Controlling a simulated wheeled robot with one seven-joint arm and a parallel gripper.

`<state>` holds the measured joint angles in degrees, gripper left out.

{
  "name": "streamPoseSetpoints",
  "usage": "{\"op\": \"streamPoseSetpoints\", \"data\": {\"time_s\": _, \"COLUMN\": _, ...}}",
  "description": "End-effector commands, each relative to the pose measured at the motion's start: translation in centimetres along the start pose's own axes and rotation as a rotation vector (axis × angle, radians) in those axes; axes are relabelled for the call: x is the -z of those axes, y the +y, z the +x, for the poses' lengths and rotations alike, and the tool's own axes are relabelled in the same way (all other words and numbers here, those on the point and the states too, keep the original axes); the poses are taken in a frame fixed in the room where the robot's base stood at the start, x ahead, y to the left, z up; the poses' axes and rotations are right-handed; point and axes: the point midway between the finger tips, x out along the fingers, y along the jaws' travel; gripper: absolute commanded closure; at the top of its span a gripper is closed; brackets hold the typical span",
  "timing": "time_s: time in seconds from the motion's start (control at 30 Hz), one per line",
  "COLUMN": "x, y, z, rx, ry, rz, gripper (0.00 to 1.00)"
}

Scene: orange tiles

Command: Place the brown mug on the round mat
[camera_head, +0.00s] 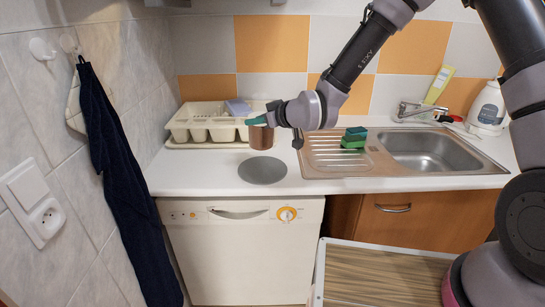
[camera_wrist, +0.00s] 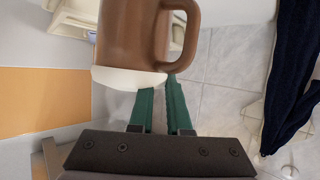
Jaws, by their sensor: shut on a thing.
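The brown mug (camera_head: 261,136) is held by my gripper (camera_head: 257,120) above the back of the white counter, just behind the mat in the head view. In the wrist view the mug (camera_wrist: 130,40) shows its brown side, handle and a white band, with my green fingers (camera_wrist: 160,105) partly hidden behind it. My gripper is shut on the mug. The round grey mat (camera_head: 262,171) lies flat on the counter, in front of and below the mug, with nothing on it. I cannot tell the exact height of the mug above the counter.
A cream dish rack (camera_head: 205,128) stands left of the mug, close to it. Right of the mat is the metal sink (camera_head: 430,150) with green sponges (camera_head: 354,138) on its drainboard. A dark towel (camera_head: 125,180) hangs at left. The counter around the mat is clear.

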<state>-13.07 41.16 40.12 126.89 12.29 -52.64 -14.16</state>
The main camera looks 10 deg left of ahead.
Motion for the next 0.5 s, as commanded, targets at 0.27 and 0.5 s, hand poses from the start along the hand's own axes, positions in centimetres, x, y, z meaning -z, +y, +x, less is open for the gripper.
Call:
{"op": "streamPoseSetpoints", "data": {"time_s": 0.27, "x": -3.9, "y": -0.1, "z": 1.6, "rx": 0.0, "ry": 0.001, "rz": 0.0, "gripper": 1.0}}
{"op": "streamPoseSetpoints", "data": {"time_s": 0.5, "x": -6.3, "y": -0.1, "z": 2.6, "rx": 0.0, "ry": -0.002, "rz": 0.002, "gripper": 1.0}}
